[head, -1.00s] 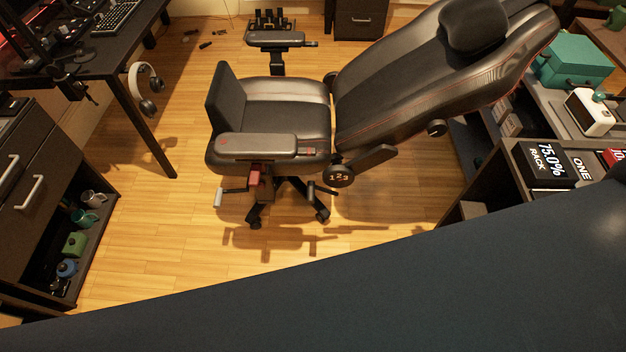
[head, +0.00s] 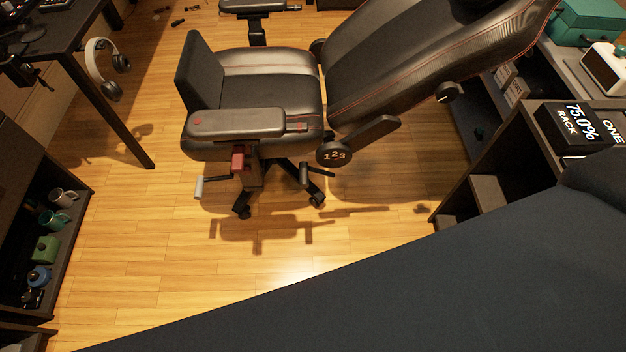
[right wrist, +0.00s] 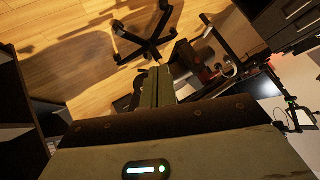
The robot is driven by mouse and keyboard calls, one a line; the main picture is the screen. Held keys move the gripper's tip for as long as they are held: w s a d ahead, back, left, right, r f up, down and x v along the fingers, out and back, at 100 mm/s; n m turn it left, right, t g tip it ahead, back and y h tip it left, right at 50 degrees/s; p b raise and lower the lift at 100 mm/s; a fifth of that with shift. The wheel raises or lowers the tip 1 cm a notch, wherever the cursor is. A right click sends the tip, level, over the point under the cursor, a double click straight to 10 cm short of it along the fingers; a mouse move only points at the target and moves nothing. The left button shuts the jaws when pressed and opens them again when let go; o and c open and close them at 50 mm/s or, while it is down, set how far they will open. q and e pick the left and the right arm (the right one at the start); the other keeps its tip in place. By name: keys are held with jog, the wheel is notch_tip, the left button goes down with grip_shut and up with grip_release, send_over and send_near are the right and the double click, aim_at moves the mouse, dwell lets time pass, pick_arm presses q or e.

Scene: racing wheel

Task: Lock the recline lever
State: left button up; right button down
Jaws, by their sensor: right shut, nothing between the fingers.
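The black racing chair (head: 270,85) stands side-on in the head view with its backrest (head: 400,60) leaned far back to the right. The recline lever (head: 372,132) is a flat black bar at the seat-backrest joint, slanting up and right from a round hub (head: 335,155) marked 1 2 3. My right gripper (right wrist: 159,70) shows only in the right wrist view, fingers together and empty. It points toward the chair's wheeled base (right wrist: 150,38), apart from it. I cannot make out the lever in that view. My left gripper is not in view.
A desk with headphones (head: 107,68) is at left, above an open shelf with mugs (head: 63,197). A shelf unit (head: 485,190) with a 75.0% RACK sign (head: 572,125) stands at right. Wooden floor (head: 180,260) in front of the chair is clear.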

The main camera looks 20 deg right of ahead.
pick_arm(q)
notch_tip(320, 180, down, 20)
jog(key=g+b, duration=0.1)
jog(key=b, duration=2.1)
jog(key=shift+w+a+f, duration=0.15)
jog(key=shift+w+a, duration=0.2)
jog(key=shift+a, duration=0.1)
pick_arm(e)
jog(key=w+d+f+m+t+y, duration=0.1)
jog(key=w+d+f+m, duration=0.1)
jog(key=w, duration=0.7)
jog(key=w+d+f+m+t+y, duration=0.1)
jog(key=w+d+f+m+t, duration=0.1)
jog(key=w, duration=0.8)
jog(key=w+d+f+m+t+y, duration=0.1)
jog(key=w+d+f+m, duration=0.1)
jog(key=w, duration=0.7)
jog(key=f+m, duration=0.1)
jog(key=m, duration=0.1)
jog(key=shift+w+d+f+m+t, duration=0.2)
jog(key=shift+d+f+m+t, duration=0.05)
jog(key=shift+d+m+t, duration=0.1)
